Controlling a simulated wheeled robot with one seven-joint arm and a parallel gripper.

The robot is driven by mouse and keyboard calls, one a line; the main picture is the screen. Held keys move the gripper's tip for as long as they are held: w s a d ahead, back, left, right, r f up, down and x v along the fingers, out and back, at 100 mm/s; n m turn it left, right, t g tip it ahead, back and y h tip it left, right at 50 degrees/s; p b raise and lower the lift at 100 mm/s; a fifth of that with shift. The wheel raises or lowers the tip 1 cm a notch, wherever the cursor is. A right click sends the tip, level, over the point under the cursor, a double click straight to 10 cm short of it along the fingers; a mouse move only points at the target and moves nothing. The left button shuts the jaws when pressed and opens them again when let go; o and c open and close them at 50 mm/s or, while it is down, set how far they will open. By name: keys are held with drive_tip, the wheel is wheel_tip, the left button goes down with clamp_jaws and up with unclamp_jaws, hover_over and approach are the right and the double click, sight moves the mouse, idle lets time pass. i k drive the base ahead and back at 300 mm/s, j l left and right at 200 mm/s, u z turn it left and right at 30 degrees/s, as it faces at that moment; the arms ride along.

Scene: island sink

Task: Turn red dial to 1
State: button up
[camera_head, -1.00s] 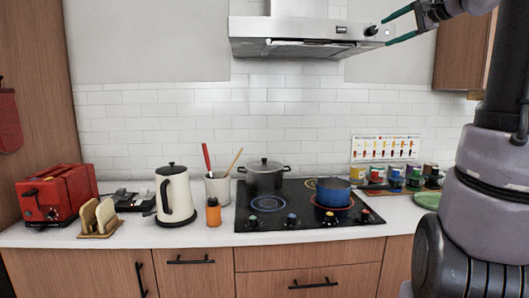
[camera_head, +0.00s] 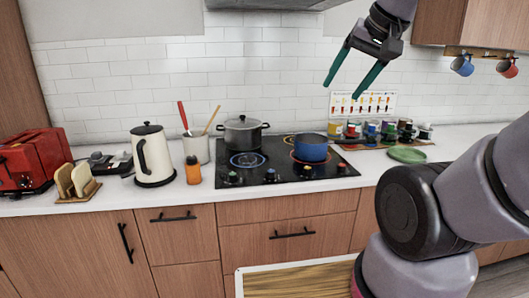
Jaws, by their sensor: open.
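The black cooktop (camera_head: 235,193) is set in the white counter. A row of several small dials runs along its front edge, including a green-topped dial (camera_head: 233,177), a second dial (camera_head: 270,174), a third dial (camera_head: 307,171) and a rightmost dial (camera_head: 341,168).
A blue pan (camera_head: 311,149) stands on the right of the cooktop and a grey lidded pot (camera_head: 242,133) at the back left. An orange bottle (camera_head: 193,171) and a cream kettle (camera_head: 153,158) stand left. Cups (camera_head: 388,133) and a green plate (camera_head: 407,156) are right.

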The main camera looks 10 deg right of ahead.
sight(342, 168)
drive_tip(key=i+l, duration=0.25)
drive_tip(key=i, duration=0.15)
drive_tip(key=i+l, duration=0.2)
drive_tip(key=i, duration=0.2)
